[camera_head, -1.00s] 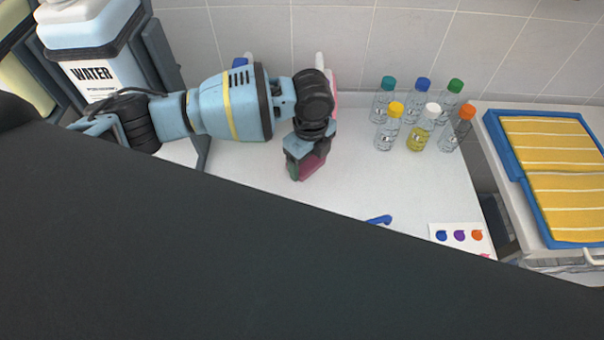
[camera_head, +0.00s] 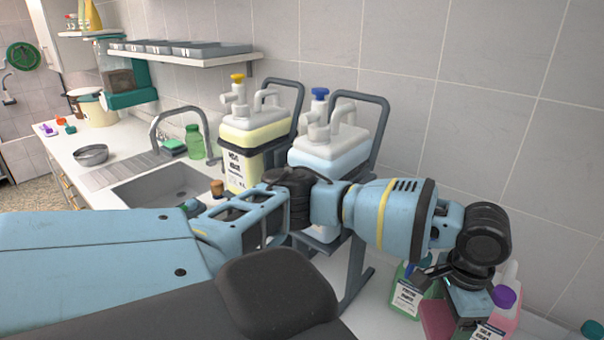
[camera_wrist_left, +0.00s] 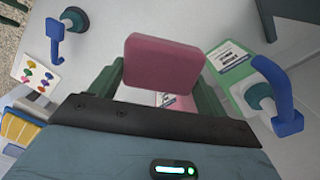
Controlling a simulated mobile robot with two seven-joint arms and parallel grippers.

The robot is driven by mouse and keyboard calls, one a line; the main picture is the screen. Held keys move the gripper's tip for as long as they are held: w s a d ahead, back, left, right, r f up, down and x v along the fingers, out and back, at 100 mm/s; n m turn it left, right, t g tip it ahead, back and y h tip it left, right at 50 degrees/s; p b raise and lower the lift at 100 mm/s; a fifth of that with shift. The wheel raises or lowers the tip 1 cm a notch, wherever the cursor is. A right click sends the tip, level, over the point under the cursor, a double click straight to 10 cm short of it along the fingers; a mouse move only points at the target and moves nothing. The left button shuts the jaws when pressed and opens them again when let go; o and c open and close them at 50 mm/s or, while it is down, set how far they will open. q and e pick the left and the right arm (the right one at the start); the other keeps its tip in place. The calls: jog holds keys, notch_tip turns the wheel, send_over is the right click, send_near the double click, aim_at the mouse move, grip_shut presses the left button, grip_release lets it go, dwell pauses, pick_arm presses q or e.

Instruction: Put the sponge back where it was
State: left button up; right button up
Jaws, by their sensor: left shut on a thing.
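My left gripper (camera_head: 452,312) is at the lower right of the head view, above the white counter. It is shut on a pink-red sponge (camera_head: 436,319), which is partly hidden there by the gripper and cut close to the bottom edge. In the left wrist view the sponge (camera_wrist_left: 163,62) sits between the two dark green fingers of the gripper (camera_wrist_left: 162,88), held clear of the counter. My right gripper is not in view.
Yellow (camera_head: 250,135) and light-blue (camera_head: 330,150) jugs stand in a rack. Left are a sink (camera_head: 165,190), a green block (camera_head: 174,146) behind it, and a metal bowl (camera_head: 91,155).

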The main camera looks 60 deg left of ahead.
aim_at(435, 313)
pick_arm(q)
jog(key=r+n, duration=0.1)
jog(key=a+r+n, duration=0.1)
jog(key=n, duration=0.1)
jog(key=s+r+n, duration=0.1)
jog(key=shift+a+r+n, duration=0.15)
jog(key=shift+a+n, duration=0.15)
jog(key=shift+a, duration=0.1)
jog(key=shift+s+a+r+n, duration=0.15)
jog(key=shift+r+n, duration=0.2)
jog(key=shift+n, duration=0.25)
jog(key=shift+s+a+r+n, duration=0.15)
jog(key=shift+r+n, duration=0.15)
jog(key=shift+n, duration=0.3)
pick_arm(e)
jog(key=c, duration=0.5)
pick_arm(q)
jog(key=shift+a, duration=0.1)
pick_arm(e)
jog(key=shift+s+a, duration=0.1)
